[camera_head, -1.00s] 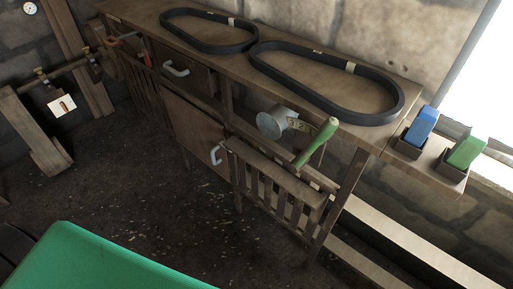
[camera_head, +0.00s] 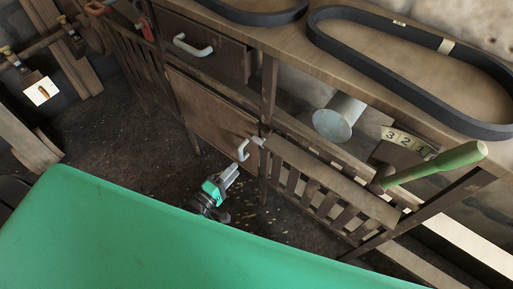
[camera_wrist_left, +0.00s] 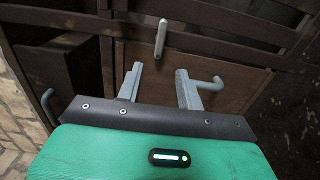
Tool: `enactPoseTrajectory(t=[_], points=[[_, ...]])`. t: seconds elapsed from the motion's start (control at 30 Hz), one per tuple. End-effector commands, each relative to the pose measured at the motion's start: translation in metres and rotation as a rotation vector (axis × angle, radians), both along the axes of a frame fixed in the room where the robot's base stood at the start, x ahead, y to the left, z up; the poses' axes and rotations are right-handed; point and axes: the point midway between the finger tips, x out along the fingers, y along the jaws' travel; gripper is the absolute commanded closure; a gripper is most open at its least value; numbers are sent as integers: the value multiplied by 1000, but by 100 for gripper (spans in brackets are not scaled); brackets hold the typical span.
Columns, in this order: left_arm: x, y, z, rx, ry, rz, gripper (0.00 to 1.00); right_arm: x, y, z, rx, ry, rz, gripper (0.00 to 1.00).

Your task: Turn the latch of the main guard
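A small pale latch (camera_head: 259,141) sits at the upper left corner of the slatted wooden guard (camera_head: 330,182), where it meets the cabinet door. In the left wrist view, a pale grey bar that looks like this latch (camera_wrist_left: 160,38) stands upright ahead of the fingers, apart from them. My left gripper (camera_head: 233,172) is below and left of the latch, in front of the door. In the left wrist view my left gripper (camera_wrist_left: 160,70) is open, with nothing between its fingers. My right gripper is out of view.
A curved door handle (camera_head: 243,149) is close to the latch; in the left wrist view a handle (camera_wrist_left: 212,84) shows beside the right finger. A green-handled lever (camera_head: 435,165), a grey cylinder (camera_head: 335,120) and a black belt (camera_head: 400,75) are to the right. A drawer handle (camera_head: 192,46) is above.

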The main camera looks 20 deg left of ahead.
Motion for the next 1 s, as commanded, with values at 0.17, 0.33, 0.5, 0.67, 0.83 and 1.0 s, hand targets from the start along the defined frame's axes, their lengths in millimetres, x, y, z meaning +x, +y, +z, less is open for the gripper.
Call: enactPoseTrajectory(t=[0.17,0.33,0.5,0.67,0.83,1.0], points=[[25,-9,2,0,-2,1,63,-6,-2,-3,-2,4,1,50],[56,-20,1,3,-1,1,63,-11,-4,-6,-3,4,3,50],[85,-30,1,3,0,1,63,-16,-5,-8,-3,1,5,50],[107,-38,1,4,0,1,63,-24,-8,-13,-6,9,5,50],[120,-44,0,5,1,1,63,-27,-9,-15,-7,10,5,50],[125,-45,-1,5,1,0,63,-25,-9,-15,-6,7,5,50]])
